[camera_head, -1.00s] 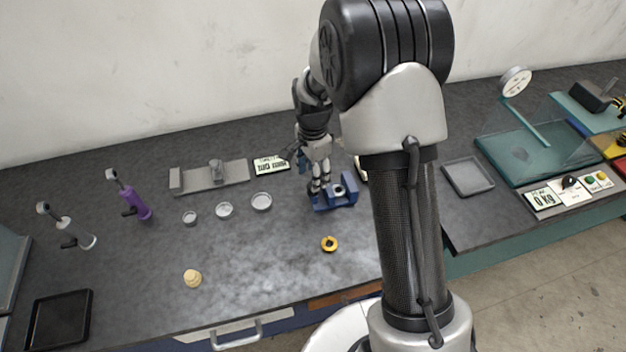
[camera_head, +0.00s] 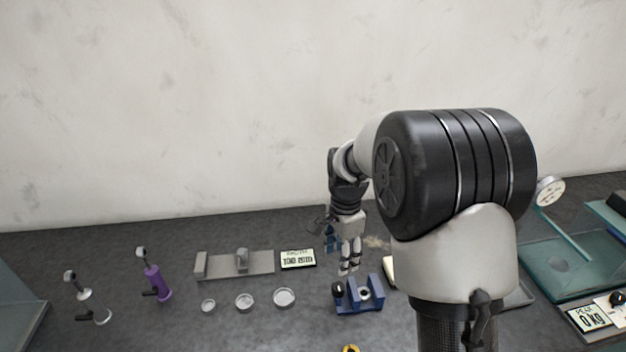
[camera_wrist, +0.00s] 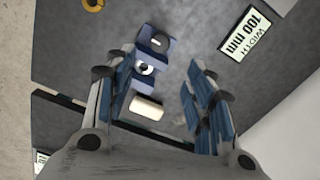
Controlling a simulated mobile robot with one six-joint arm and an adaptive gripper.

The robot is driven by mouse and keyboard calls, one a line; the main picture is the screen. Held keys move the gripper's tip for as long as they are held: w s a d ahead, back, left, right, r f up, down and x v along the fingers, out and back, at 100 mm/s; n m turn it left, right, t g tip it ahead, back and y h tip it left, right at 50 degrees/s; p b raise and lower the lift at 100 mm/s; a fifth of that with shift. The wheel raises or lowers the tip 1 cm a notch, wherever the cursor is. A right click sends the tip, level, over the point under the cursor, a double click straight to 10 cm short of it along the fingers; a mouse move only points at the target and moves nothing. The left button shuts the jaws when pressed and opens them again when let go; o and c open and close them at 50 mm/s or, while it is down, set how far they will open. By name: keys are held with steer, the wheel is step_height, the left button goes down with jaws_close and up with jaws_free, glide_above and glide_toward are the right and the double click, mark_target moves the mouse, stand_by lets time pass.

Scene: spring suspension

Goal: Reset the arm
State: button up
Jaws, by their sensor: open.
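My gripper (camera_head: 348,262) hangs above the bench, fingers pointing down, just above and behind a blue vise-like block (camera_head: 360,296). In the wrist view my gripper (camera_wrist: 160,98) has its two fingers spread apart with nothing held between them. The blue block (camera_wrist: 150,58) shows beyond and between the fingers, with a ring-like part on it. The gripper appears apart from the block. My arm's large links cover the right middle of the head view.
The grey bench holds a purple damper (camera_head: 155,282), a white damper (camera_head: 90,302), several small round dishes (camera_head: 245,302), a grey slide gauge (camera_head: 236,263) and a width display (camera_head: 298,259). A teal tray (camera_head: 575,268) stands right. A yellow ring (camera_head: 350,349) lies in front.

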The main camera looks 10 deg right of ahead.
steer(key=s+r+n+t, duration=0.2)
steer(key=s+r+n, duration=0.3)
steer(key=s+r, duration=0.4)
steer(key=s+r+n+t, duration=0.1)
steer(key=s+r+n, duration=0.55)
steer(key=s, duration=0.45)
steer(key=s+n+t, duration=0.1)
steer(key=s+n, duration=0.2)
steer(key=s, duration=0.4)
steer(key=shift+s+a+f+t+b, duration=0.3)
steer(key=shift+s+a+f+b, duration=0.05)
steer(key=shift+a+f, duration=0.1)
steer(key=shift+n, duration=0.25)
